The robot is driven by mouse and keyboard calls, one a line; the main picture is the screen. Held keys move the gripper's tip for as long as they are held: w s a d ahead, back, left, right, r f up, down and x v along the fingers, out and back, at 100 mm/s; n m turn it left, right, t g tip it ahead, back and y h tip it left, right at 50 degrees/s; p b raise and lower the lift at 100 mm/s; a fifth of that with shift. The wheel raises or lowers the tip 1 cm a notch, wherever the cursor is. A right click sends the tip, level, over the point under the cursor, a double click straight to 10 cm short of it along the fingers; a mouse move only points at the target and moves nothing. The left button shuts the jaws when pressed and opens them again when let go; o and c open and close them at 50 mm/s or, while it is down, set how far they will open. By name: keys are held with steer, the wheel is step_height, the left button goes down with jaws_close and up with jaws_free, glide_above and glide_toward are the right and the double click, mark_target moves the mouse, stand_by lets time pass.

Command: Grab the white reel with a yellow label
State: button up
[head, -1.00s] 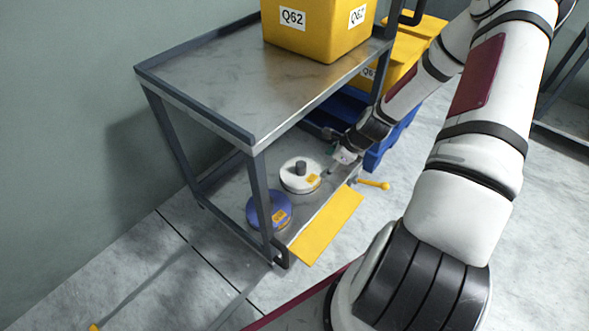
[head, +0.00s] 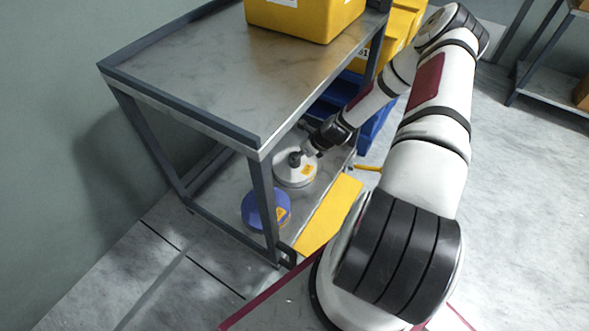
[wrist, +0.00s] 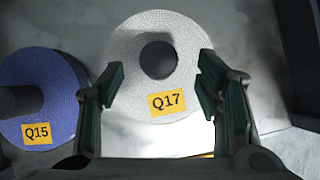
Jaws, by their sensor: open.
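The white reel (head: 295,172) lies flat on the cart's lower shelf, with a dark hub at its centre. In the wrist view the white reel (wrist: 140,90) carries a yellow label (wrist: 167,101) reading Q17. My gripper (head: 303,153) is at the reel, under the cart's top. In the wrist view my gripper (wrist: 158,80) is open, with one finger on each side of the reel's near part and the label between them. Whether the fingers touch the reel I cannot tell.
A blue reel (head: 266,208) labelled Q15 lies beside the white one, to its left. The cart's metal top (head: 215,75) is above and bears a yellow bin (head: 305,18). A cart leg (head: 263,205) stands close to the reels. A yellow panel (head: 330,214) lies along the shelf's front.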

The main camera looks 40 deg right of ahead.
mark_target(295, 163)
steer(key=b+x, duration=0.1)
steer(key=x, duration=0.1)
steer(key=b+x, duration=0.2)
steer(key=shift+a+f, duration=0.1)
steer(key=shift+f, duration=0.4)
steer(key=shift+w+f, duration=0.25)
steer(key=shift+f, duration=0.1)
steer(key=shift+c, duration=0.3)
jaws_close()
